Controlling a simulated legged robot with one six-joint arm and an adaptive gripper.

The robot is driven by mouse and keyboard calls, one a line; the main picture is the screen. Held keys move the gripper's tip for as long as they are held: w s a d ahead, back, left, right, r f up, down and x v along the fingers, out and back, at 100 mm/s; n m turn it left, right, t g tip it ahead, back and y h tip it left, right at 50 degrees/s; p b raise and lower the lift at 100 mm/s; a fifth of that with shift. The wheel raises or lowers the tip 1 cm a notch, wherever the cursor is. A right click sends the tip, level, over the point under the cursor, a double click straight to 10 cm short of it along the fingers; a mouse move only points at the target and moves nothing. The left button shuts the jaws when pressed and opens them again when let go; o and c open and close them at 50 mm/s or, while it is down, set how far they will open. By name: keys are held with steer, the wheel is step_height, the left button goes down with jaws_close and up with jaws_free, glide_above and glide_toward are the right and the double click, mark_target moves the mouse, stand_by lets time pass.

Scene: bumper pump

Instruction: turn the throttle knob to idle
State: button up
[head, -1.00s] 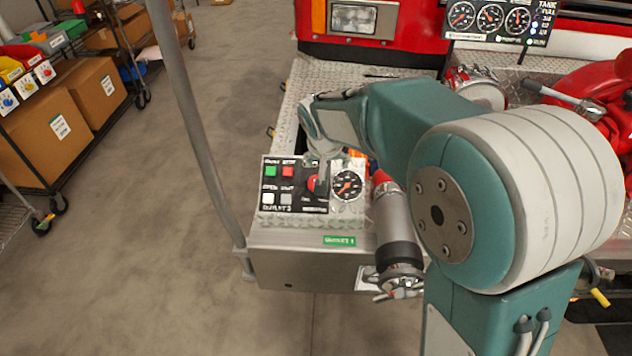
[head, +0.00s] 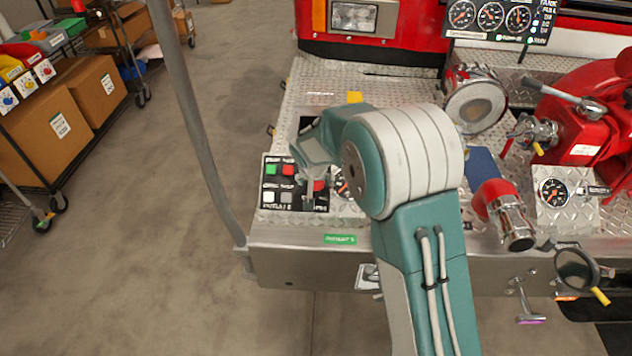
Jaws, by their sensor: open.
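The throttle knob (head: 319,186) looks like the red round knob on the small black control panel (head: 284,205) at the front edge of the tread-plate deck. Only part of it shows, and I cannot read its pointer position. My gripper (head: 309,182) is pointed down at the knob, its tips small and mostly hidden by my own wrist. It is open; whether its fingers touch the knob I cannot tell. A green button (head: 270,170) and a red button (head: 288,170) sit left of the knob. The gauge to its right is mostly hidden behind my arm.
A grey upright pole (head: 190,120) stands left of the panel. A red-capped metal outlet (head: 505,215) and another gauge (head: 553,193) lie to the right, with red pump housing (head: 570,125) behind. Open concrete floor (head: 130,250) lies to the left.

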steer(key=shift+w+f, duration=0.1)
steer(key=shift+f, duration=0.05)
steer(key=c, duration=1.2)
steer(key=shift+o, duration=0.2)
